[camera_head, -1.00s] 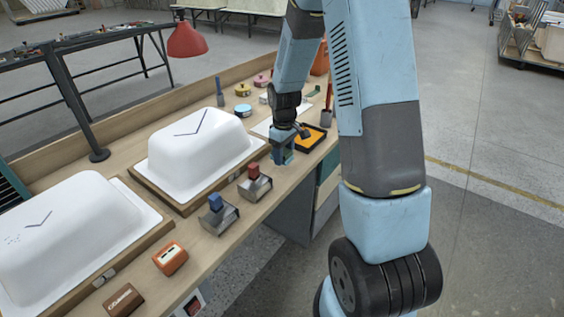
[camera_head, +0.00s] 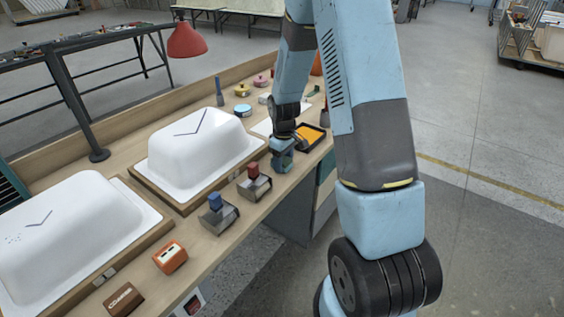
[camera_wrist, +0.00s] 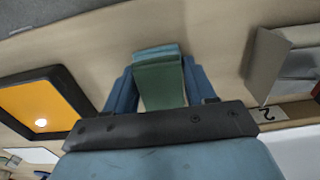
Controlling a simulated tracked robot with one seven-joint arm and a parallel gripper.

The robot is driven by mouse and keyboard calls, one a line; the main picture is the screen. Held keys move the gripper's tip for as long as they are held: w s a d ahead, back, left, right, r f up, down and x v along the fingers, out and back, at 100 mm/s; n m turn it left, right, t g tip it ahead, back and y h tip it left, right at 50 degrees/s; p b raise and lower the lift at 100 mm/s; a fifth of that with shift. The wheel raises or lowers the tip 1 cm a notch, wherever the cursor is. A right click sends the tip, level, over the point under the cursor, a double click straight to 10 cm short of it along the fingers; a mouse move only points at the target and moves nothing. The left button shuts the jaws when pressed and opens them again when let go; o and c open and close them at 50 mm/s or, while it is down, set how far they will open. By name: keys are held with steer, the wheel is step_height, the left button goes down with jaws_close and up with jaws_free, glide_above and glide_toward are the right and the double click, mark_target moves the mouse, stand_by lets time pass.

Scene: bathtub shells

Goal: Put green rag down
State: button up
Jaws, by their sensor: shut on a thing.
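The green rag (camera_wrist: 160,82) is a folded green piece between the two blue fingers of my gripper (camera_wrist: 158,88) in the wrist view. My gripper is shut on it, over the bare wooden bench top. In the head view my gripper (camera_head: 283,158) is low over the bench's front edge, right of the farther white tub shell (camera_head: 195,150) and left of the black tray with the orange-yellow inside (camera_head: 312,136). The rag is hard to make out there. I cannot tell whether the rag touches the bench.
The same tray (camera_wrist: 45,104) lies left in the wrist view, and a grey metal block (camera_wrist: 285,65) stands right. A red-handled tool (camera_head: 254,180) and a blue-handled tool (camera_head: 217,212) stand along the front edge. A nearer white shell (camera_head: 75,235) and red lamp (camera_head: 186,40) stand left.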

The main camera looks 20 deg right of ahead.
steer(key=shift+s+f, duration=0.2)
steer(key=shift+f, duration=0.15)
